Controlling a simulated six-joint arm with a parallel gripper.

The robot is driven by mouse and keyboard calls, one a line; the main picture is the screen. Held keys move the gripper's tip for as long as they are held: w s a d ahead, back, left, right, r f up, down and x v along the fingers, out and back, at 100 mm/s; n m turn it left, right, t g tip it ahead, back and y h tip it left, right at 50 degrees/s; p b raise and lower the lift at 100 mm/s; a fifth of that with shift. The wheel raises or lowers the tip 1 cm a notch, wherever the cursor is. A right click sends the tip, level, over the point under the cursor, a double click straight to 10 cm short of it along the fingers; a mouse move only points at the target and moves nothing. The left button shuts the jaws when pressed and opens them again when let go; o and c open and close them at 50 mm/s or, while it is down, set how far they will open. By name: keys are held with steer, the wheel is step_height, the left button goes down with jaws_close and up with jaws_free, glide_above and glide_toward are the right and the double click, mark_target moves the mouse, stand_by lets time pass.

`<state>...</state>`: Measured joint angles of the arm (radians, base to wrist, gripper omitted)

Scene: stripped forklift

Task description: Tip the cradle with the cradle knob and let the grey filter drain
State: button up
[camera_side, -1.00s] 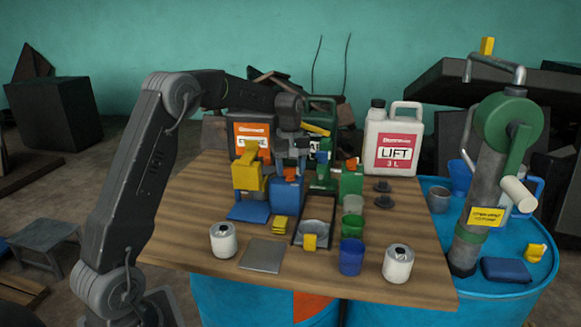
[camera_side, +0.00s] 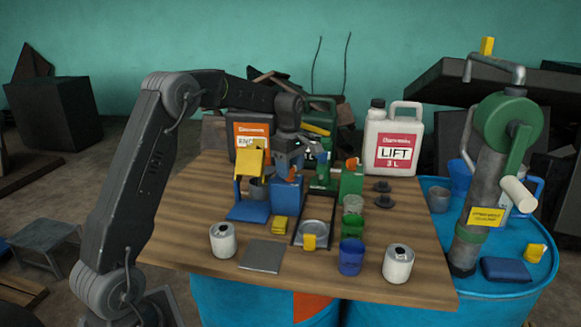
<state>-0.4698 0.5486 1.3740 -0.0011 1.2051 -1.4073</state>
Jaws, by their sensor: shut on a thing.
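The yellow cradle (camera_side: 249,163) stands tilted on a blue base (camera_side: 248,212) at the left of the wooden table. A grey round part, which looks like the grey filter (camera_side: 258,188), shows below and beside the yellow. Its open end and any draining liquid are too small to make out. My gripper (camera_side: 289,166) is to the right of the cradle, above a blue box (camera_side: 286,196), and is shut on what appears to be the cradle knob. The knob is mostly hidden by the fingers; a small orange patch shows there.
A white LIFT jug (camera_side: 395,140) stands behind.

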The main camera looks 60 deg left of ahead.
steer(key=shift+s, duration=0.3)
steer(key=o, duration=0.6)
steer(key=shift+o, duration=0.8)
steer(key=shift+w, duration=0.1)
step_height(320, 180, up, 14)
steer(key=shift+f, duration=0.1)
